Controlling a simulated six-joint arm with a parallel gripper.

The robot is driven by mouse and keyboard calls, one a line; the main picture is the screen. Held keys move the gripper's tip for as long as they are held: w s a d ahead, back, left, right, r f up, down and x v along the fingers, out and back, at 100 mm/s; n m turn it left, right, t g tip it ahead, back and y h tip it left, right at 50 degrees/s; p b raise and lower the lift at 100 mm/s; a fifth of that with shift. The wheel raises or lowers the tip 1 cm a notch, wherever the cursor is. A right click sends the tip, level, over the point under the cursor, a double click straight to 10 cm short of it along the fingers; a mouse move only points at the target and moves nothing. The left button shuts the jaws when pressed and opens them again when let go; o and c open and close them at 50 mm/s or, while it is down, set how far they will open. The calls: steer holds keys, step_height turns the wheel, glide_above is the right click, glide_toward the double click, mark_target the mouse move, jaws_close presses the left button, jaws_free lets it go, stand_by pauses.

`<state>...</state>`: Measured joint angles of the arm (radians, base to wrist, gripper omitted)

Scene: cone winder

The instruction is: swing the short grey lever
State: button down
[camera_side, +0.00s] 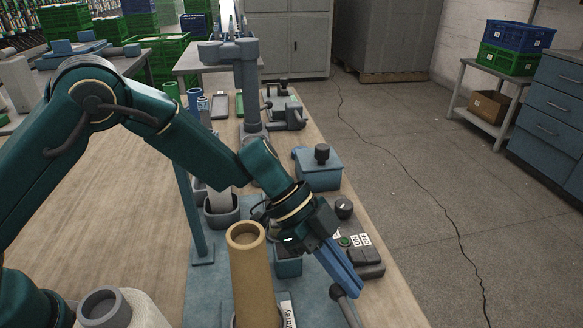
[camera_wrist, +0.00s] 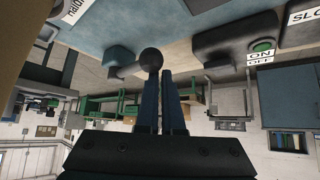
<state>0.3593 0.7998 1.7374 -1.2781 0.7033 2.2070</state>
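A grey lever (camera_side: 350,311) with a round knob stands at the lower edge of the side view, just below my fingertips. Its foot is cut off by the frame. My gripper (camera_side: 354,285) has two blue fingers pointing down and right. In the wrist view the fingers (camera_wrist: 160,76) lie nearly parallel with a narrow gap, and nothing shows between them. Whether a finger touches the knob is unclear.
A tall tan tube (camera_side: 252,275) stands left of my gripper. A control box with ON and OFF labels (camera_side: 366,256) and a dark knob (camera_side: 344,208) sits behind it. A blue-grey box (camera_side: 318,172) stands farther back.

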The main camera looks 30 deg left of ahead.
steer(key=shift+w+d+r, duration=0.2)
steer(key=shift+w+d, duration=0.2)
steer(key=shift+w, duration=0.3)
steer(key=shift+w+d+r, duration=0.15)
steer(key=shift+w+d, duration=0.2)
steer(key=shift+w, duration=0.3)
steer(key=s+a+r+n+t, duration=0.1)
steer(key=s+a+r, duration=0.25)
steer(key=r, duration=0.25)
steer(key=s+a+r+t+y, duration=0.1)
steer(key=s+a+r, duration=0.1)
steer(key=a+r, duration=0.25)
steer(key=s+a+r+n+t, duration=0.1)
steer(key=s+a+r, duration=0.2)
steer(key=r, duration=0.3)
steer(key=s+a+f+n+t+y, duration=0.1)
steer(key=s+a+f+n+y, duration=0.1)
steer(key=s+a+n, duration=0.3)
steer(key=s+a+f+n+t+y, duration=0.1)
steer(key=s+a+f+n+y, duration=0.2)
steer(key=a+n, duration=0.6)
steer(key=s+n+y, duration=0.1)
steer(key=s+y, duration=0.1)
steer(key=shift+s+y, duration=0.3)
steer(key=shift+s, duration=0.1)
